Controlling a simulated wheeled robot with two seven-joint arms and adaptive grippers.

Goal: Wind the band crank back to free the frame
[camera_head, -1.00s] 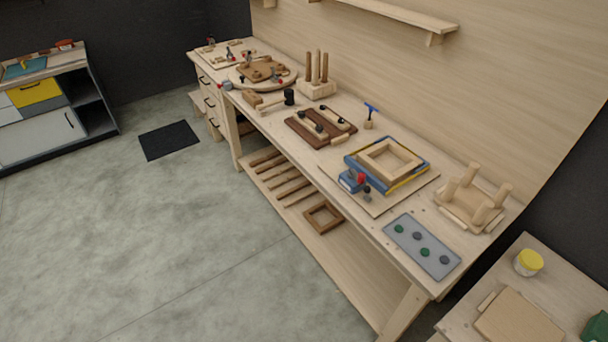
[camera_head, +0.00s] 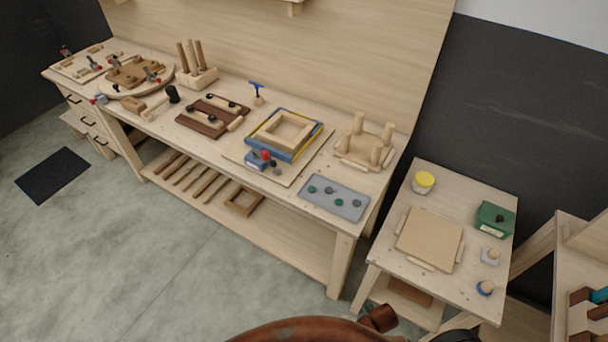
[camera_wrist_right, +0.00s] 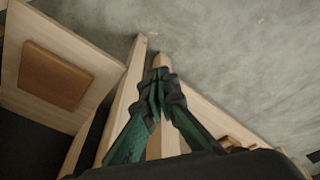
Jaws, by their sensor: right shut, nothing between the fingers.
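In the head view a light wooden frame (camera_head: 281,131) lies inside a blue and yellow band (camera_head: 317,132) on a board on the long workbench. A blue block (camera_head: 257,161) with a red knob (camera_head: 265,154) and a dark grey knob (camera_head: 275,165) sits at the band's near corner. Which part is the crank is too small to tell. In the right wrist view my right gripper (camera_wrist_right: 160,80) is shut and empty, above the floor and near wooden beams. It is far from the frame. My left gripper is not in view.
A grey plate with several round buttons (camera_head: 335,198) and an upturned stool (camera_head: 366,143) are right of the frame. A side table (camera_head: 483,246) holds a panel, a green box (camera_head: 495,219) and a yellow-lidded jar (camera_head: 423,182). Open floor (camera_head: 190,262) lies in front of the bench.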

